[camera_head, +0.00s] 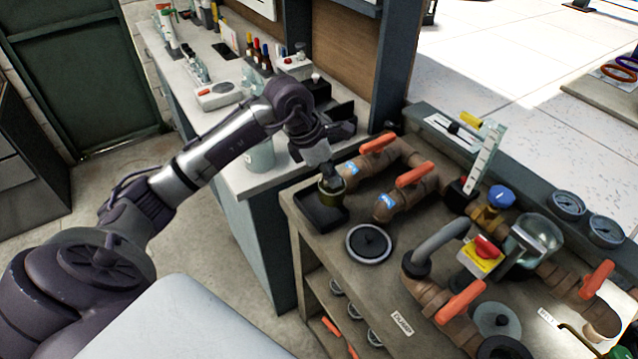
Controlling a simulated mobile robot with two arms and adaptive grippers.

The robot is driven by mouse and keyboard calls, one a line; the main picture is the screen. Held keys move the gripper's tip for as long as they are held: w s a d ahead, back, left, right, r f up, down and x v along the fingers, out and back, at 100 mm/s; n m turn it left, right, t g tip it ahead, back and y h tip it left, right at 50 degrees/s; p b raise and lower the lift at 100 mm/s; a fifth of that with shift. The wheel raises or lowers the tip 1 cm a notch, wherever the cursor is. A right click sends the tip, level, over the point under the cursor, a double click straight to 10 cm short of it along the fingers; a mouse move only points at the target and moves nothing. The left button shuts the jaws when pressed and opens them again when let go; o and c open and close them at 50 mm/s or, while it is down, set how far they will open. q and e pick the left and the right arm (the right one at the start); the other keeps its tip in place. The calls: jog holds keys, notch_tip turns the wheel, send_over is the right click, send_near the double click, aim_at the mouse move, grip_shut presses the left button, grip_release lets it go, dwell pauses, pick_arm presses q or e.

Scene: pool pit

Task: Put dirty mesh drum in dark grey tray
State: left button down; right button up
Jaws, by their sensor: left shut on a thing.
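My left gripper (331,176) points down at the left end of the brown bench and is shut on the dirty mesh drum (330,188), a small olive-brown cylinder. The gripper's fingers hide the drum's upper part. The dark grey tray (317,214) is a shallow box on the bench top, with the drum over its right part. I cannot tell whether the drum's underside touches the tray floor. My right gripper is not in view.
Brown pipes with orange valve handles (378,143) stand close right of the tray. A round black lid with a pale rim (370,244) lies in front of them. A pale counter (230,150) with bottles is behind my left arm. Gauges (568,205) stand at the right.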

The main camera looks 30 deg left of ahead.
aim_at(322, 180)
pick_arm(q)
jog(key=a+f, duration=0.1)
jog(key=a, duration=0.2)
jog(key=shift+s+f+p, duration=0.1)
jog(key=shift+f+p, duration=0.2)
jog(key=shift+f, duration=0.05)
notch_tip(322, 180, down, 4)
jog(key=shift+r+p, duration=0.15)
jog(key=shift+p, duration=0.75)
jog(key=shift+f, duration=0.35)
jog(key=c, duration=1.2)
grip_release()
